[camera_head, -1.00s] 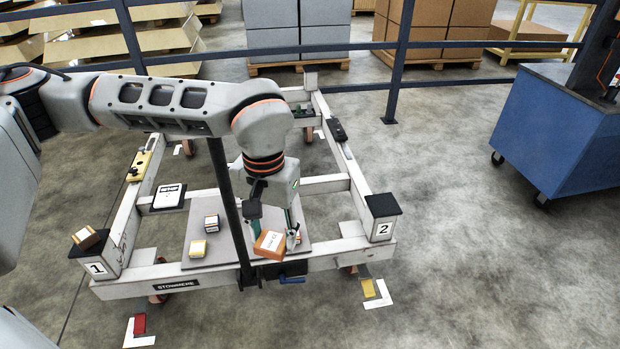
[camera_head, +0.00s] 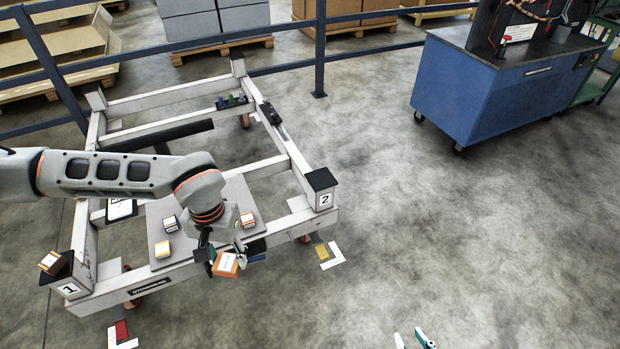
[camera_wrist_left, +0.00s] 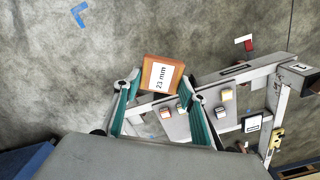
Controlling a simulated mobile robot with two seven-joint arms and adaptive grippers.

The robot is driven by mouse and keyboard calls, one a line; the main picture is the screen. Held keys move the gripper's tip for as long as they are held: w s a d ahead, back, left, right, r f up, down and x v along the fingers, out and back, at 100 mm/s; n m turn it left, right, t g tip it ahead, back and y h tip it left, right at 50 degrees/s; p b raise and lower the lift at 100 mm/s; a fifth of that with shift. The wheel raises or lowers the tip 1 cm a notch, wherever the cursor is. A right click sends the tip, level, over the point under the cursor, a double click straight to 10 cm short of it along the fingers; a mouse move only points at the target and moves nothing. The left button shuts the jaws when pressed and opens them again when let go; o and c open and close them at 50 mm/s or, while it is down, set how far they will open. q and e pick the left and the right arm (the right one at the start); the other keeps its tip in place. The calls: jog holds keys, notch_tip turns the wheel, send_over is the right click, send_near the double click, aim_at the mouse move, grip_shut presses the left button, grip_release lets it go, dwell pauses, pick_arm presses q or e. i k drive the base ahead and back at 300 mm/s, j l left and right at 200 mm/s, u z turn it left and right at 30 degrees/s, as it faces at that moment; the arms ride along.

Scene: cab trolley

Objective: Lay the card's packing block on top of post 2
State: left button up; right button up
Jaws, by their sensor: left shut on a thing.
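My left gripper (camera_head: 218,257) is shut on an orange block (camera_head: 226,267) with a white label, held at the front edge of the trolley. In the left wrist view the label of this block (camera_wrist_left: 162,75) reads "23 mm", and it sits between the green fingers (camera_wrist_left: 158,92). Post 2 (camera_head: 322,190) stands at the trolley's front right corner, its dark top bare, to the right of the held block. A white card (camera_head: 120,208) lies at the trolley's left side, partly hidden by my arm. My right gripper (camera_head: 414,340) shows only its spread fingertips at the bottom edge, empty.
Post 1 (camera_head: 70,276) bears a brown block (camera_head: 52,262). A grey board (camera_head: 154,214) holds a yellow block (camera_head: 163,249), a dark-and-white block (camera_head: 170,223) and an orange-and-white block (camera_head: 247,219). A blue cabinet (camera_head: 480,95) stands back right. The floor right of the trolley is clear.

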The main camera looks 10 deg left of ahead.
aim_at(320, 178)
jog(key=i+l+u, duration=0.3)
jog(key=i+l, duration=0.2)
jog(key=i+l+u, duration=0.15)
jog(key=l, duration=0.25)
jog(key=i+l+u, duration=0.15)
jog(key=l, duration=0.25)
jog(key=i+l+u, duration=0.15)
jog(key=i+l, duration=0.15)
jog(key=i+l+u, duration=0.15)
jog(key=l, duration=0.3)
jog(key=i+l+u, duration=0.15)
jog(key=l, duration=0.3)
jog(key=i+u, duration=0.1)
